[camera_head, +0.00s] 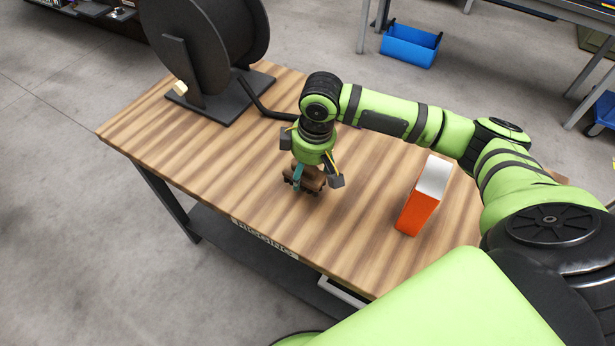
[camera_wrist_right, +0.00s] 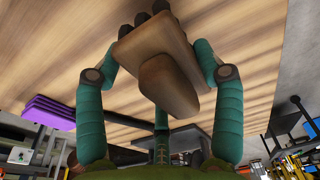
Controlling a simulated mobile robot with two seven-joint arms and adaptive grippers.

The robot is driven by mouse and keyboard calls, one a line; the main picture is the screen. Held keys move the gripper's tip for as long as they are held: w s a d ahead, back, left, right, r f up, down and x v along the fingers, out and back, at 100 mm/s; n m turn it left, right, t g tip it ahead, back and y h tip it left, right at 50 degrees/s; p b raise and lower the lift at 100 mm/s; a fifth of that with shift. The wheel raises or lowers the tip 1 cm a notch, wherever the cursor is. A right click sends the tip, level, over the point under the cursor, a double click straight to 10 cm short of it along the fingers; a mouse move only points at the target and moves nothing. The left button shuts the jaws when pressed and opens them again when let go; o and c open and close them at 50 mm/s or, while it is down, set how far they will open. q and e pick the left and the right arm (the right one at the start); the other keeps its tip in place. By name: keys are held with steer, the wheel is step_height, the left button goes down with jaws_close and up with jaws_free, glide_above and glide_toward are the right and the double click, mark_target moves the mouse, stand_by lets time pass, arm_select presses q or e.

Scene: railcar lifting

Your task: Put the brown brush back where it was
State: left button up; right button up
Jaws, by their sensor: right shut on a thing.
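The brown brush (camera_head: 307,180) is between the fingers of my right gripper (camera_head: 314,178), over the wooden table near its front edge. In the right wrist view the brush (camera_wrist_right: 165,75) shows its brown block and rounded handle, with dark round tufts at its far side. The teal fingers of my right gripper (camera_wrist_right: 160,75) press on it from both sides. I cannot tell whether the brush touches the table or hangs just above it. My left gripper is not in view.
The wooden table (camera_head: 190,140) has a black reel (camera_head: 205,45) on a stand at the back left, with a dark bent bar beside it. An orange and white box (camera_head: 425,195) stands upright to the right of the gripper. The table's left front part is clear. A blue bin (camera_head: 410,45) lies beyond.

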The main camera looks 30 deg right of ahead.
mark_target(307, 180)
steer(key=shift+f, duration=1.9)
steer(key=o, duration=1.1)
steer(key=shift+s+f, duration=0.1)
steer(key=r, duration=0.8)
steer(key=s+d+r, duration=0.1)
steer(key=r, duration=0.3)
steer(key=shift+s+r, duration=0.1)
steer(key=shift+r, duration=0.05)
